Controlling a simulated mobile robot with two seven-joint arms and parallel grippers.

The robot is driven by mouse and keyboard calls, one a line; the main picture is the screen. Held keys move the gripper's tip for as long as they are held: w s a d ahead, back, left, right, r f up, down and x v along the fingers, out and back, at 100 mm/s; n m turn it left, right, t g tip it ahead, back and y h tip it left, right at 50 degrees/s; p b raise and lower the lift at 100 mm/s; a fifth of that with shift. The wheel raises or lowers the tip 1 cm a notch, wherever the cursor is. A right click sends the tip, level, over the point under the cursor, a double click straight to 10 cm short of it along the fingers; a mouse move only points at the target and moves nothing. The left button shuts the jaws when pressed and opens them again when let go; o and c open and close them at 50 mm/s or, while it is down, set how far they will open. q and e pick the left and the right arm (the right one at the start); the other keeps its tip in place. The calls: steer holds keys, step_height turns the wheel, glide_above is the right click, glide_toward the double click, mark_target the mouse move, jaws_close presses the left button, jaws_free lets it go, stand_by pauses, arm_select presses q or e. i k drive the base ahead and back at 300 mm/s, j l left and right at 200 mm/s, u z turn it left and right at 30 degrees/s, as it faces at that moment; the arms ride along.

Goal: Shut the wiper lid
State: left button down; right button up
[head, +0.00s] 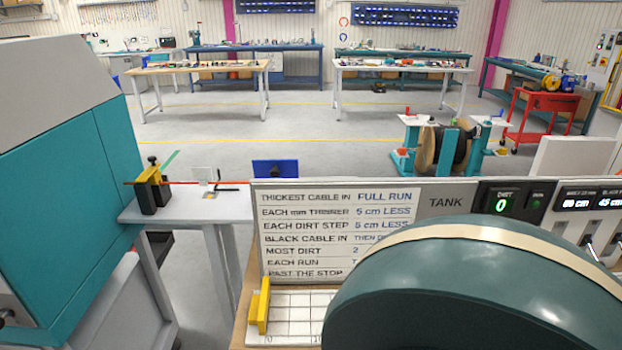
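A small black block with a yellow top (148,174) and a black knob stands on the grey side table at the left. It looks like the wiper. Its yellow part looks slanted, but it is too small to tell whether this is the lid or whether it is open or shut. Neither of my grippers is in view.
A large teal and grey cabinet (60,170) stands left of the grey side table (195,208). A white sign board (310,225) and a big dark green rounded body (470,290) with a cream band fill the front right.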

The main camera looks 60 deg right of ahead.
mark_target(282, 168)
steer(key=i+z, duration=0.1)
steer(key=z, duration=0.3)
steer(key=i+j+z, duration=0.1)
steer(key=z, duration=0.25)
steer(key=i+j+z, duration=0.1)
steer(key=z, duration=0.3)
steer(key=j+z, duration=0.35)
steer(key=i+l, duration=0.05)
steer(key=l, duration=0.05)
